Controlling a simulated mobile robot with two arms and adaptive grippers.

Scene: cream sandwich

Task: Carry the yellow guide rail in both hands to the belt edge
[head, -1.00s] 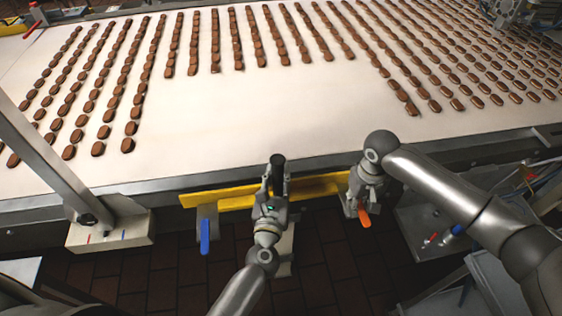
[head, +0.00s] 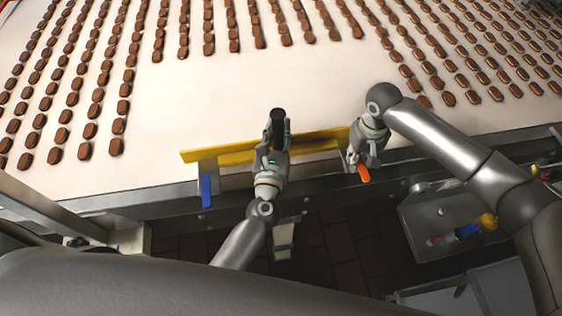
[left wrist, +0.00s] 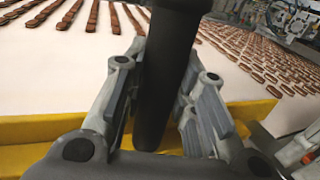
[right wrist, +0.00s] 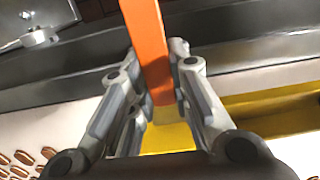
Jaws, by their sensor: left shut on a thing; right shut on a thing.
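The yellow guide rail (head: 222,155) spans left to right along the near edge of the white belt (head: 190,100). In the head view it overlaps the belt's edge; I cannot tell whether it touches. A blue lever (head: 206,191) hangs at its left part. My left gripper (head: 278,132) is shut around an upright black post (left wrist: 163,70) at the rail. My right gripper (head: 361,160) is shut at the rail's right part, with an orange lever (right wrist: 150,50) between its fingers. The rail also shows behind the fingers in the left wrist view (left wrist: 40,130) and right wrist view (right wrist: 270,112).
Rows of brown sandwich biscuits (head: 115,147) lie on the belt; the strip just beyond the rail is bare. A grey metal tray (head: 420,232) with small coloured items is at right below the belt. Dark tiled floor (head: 335,245) lies below.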

